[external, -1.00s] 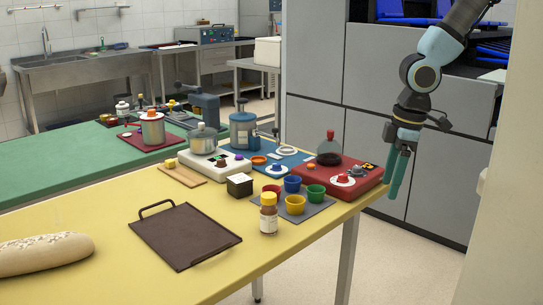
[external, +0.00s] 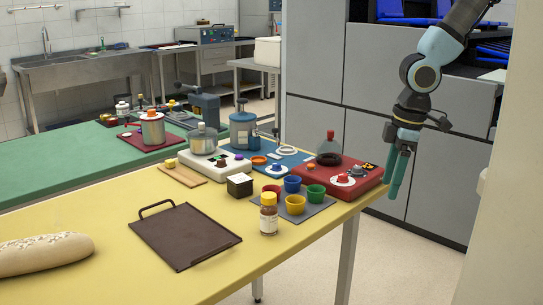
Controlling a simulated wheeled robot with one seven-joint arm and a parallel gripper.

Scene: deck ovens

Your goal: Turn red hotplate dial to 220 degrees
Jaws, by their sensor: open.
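The red hotplate (external: 328,180) sits at the right end of the yellow table. A glass flask with dark contents (external: 328,151) stands on its top. A red dial (external: 343,178) on a white round scale is on its front part; the scale's numbers are too small to read.
Coloured cups (external: 292,184) stand on a grey mat left of the hotplate, with a yellow-capped jar (external: 269,214) in front. A blue device (external: 283,160) and a white hotplate (external: 212,168) are further left. A brown tray (external: 184,240) lies nearer. Grey cabinets (external: 437,175) stand behind my arm.

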